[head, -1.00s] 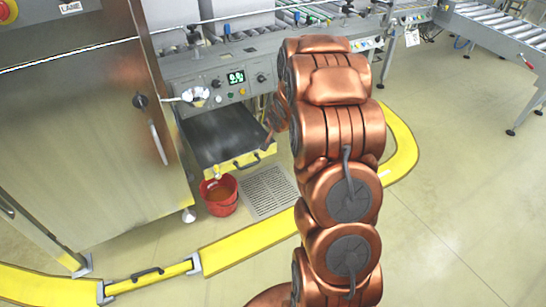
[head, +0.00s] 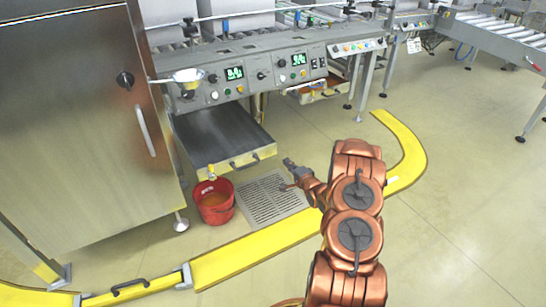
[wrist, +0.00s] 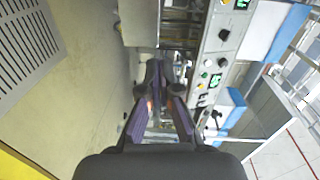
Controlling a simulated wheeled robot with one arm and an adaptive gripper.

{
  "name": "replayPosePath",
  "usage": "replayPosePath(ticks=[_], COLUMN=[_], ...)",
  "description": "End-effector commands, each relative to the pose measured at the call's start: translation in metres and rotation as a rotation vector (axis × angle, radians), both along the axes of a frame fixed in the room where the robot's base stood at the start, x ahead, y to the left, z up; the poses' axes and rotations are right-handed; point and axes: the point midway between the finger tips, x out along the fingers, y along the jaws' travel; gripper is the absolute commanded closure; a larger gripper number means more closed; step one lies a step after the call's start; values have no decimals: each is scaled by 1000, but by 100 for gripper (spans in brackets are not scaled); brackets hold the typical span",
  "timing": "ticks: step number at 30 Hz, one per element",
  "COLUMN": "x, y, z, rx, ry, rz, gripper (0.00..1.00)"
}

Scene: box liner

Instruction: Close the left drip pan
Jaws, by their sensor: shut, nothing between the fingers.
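A red bucket (head: 214,202) stands below the left pan's front corner. A floor grate (head: 268,199) lies beside it. A steel cabinet (head: 75,120) stands at the left. A yellow floor barrier (head: 245,245) curves around the area. Open floor lies to the right.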

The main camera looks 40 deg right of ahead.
Motion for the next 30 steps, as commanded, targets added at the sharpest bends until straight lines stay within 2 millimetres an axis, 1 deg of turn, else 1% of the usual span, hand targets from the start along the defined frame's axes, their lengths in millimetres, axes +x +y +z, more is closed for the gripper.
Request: replayPosePath(ticks=[1, 2, 6, 10, 14, 21, 30], x=[-4, -5, -8, 1, 19, 60, 103], y=[-1, -2, -3, -3, -4, -7, -12], z=[-12, -14, -17, -18, -19, -20, -21], rx=[22, 32, 60, 62, 60, 61, 61], ry=[-19, -31, -65, -71, -69, -68, -68], rz=[-1, 0, 1, 4, 4, 5, 2], gripper=[100, 100, 100, 100, 100, 100, 100])
